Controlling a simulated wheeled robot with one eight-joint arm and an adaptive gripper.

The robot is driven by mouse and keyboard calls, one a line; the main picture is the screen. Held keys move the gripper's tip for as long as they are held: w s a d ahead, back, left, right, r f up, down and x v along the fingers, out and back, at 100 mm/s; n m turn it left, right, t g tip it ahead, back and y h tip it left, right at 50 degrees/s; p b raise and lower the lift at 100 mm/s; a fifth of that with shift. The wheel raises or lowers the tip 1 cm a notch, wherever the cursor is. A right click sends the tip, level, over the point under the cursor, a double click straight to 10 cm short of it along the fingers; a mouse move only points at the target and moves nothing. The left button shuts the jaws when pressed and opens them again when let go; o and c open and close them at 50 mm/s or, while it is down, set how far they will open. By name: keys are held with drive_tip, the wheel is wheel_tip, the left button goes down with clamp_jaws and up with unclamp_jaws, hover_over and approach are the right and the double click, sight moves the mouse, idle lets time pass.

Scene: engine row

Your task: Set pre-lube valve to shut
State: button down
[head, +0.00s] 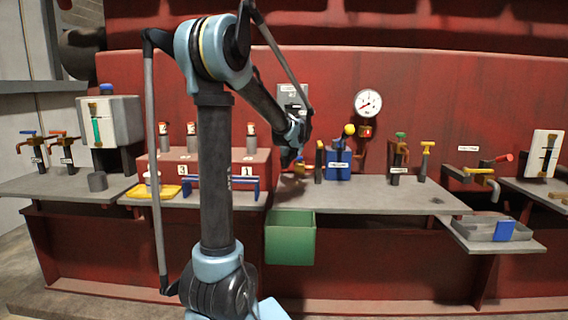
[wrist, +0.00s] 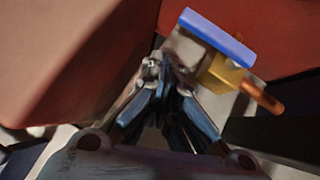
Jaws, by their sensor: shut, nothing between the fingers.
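A small valve with a flat blue lever (wrist: 218,37), a brass body (wrist: 224,73) and a copper pipe stub (wrist: 262,97) shows in the wrist view. The lever looks roughly in line with the stub. In the head view my gripper (head: 287,162) is at the bench's middle, beside this valve, which it and my arm largely hide; a bit of blue lever (head: 299,159) shows. In the wrist view my gripper (wrist: 170,75) is shut and empty, its fingertips just left of the brass body. I cannot tell whether they touch it. No readable label names the valve.
A red block (head: 246,162) with red-topped bottles stands left of my gripper. A blue pump-like unit (head: 338,164) and upright fittings stand close on the right. A green bin (head: 289,238) hangs below the bench edge. Bare bench (head: 370,196) lies in front.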

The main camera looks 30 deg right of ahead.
drive_tip(key=a+v, duration=0.2)
drive_tip(key=v, duration=0.7)
drive_tip(key=shift+w+r, duration=0.2)
drive_tip(key=shift+r, duration=0.15)
drive_tip(key=shift+s+a, duration=0.1)
